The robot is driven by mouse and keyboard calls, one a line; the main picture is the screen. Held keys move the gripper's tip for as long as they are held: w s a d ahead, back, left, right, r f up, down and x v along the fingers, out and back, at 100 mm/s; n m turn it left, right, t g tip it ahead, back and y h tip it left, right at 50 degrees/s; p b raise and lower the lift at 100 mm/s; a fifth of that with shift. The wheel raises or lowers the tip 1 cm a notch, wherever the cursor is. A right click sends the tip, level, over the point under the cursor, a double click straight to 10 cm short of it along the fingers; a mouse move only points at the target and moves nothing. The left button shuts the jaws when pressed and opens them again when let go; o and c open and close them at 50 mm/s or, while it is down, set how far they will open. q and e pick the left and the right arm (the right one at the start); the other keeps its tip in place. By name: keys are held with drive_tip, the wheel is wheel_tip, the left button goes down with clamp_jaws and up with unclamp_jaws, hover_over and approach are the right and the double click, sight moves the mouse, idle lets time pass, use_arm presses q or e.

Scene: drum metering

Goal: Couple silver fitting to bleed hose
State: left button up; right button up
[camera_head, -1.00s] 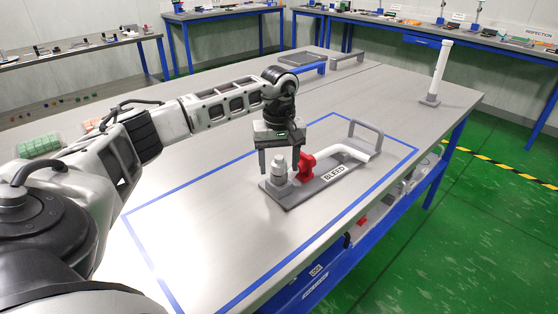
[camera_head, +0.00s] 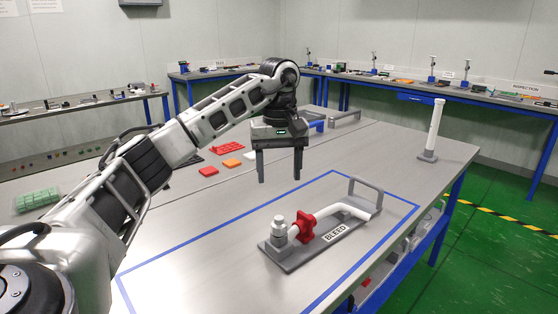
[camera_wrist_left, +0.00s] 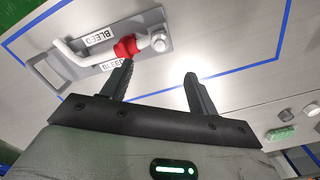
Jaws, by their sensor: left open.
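The silver fitting (camera_head: 279,227) stands upright at the left end of the grey plate (camera_head: 310,248), which is labelled BLEED. Just right of it is a red star-shaped handle (camera_head: 303,229), and the white bleed hose (camera_head: 344,213) runs on from there toward the grey loop handle. I cannot tell whether the fitting is joined to the hose. My left gripper (camera_head: 280,179) is open and empty, raised above the table and clear of the fitting. The wrist view shows the fitting (camera_wrist_left: 160,42) beyond the open fingers (camera_wrist_left: 158,72). My right gripper is not in view.
Blue tape (camera_head: 193,233) outlines the work area, mostly bare around the plate. A white upright post (camera_head: 435,130) stands at the table's far right. Orange and red pieces (camera_head: 231,162) and a green block (camera_head: 38,200) lie to the left and back.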

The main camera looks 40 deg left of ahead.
use_arm(q)
drive_tip(key=shift+r, duration=1.05)
idle(0.6)
drive_tip(key=w+d+f+n+h, duration=0.1)
drive_tip(key=d+f+h, duration=0.35)
drive_tip(key=d, duration=0.55)
drive_tip(key=d+f+n+h, duration=0.1)
drive_tip(key=d+f+h, duration=0.2)
drive_tip(key=d+f, duration=0.5)
drive_tip(key=s+d+r+n+t+h, duration=0.1)
drive_tip(key=s+d+n+t+h, duration=0.2)
drive_tip(key=d+n+h, duration=0.45)
drive_tip(key=s+d+n+t+h, duration=0.2)
drive_tip(key=d+n+h, duration=0.2)
drive_tip(key=d+n, duration=0.6)
drive_tip(key=s+a+f+n+t+y, duration=0.25)
drive_tip(key=f+n+t+y, duration=0.3)
drive_tip(key=n, duration=0.95)
drive_tip(key=s+a+f+n+t+y, duration=0.1)
drive_tip(key=a+f+n+t+y, duration=0.5)
drive_tip(key=n, duration=0.9)
drive_tip(key=s+f+n+g+y, duration=0.4)
drive_tip(key=s+f+n+g, duration=0.2)
drive_tip(key=s+f+n, duration=0.3)
wheel_tip(320, 180, down, 2)
drive_tip(key=shift+s+a+f, duration=0.1)
drive_tip(key=shift+s+a, duration=0.1)
drive_tip(key=shift+s, duration=1)
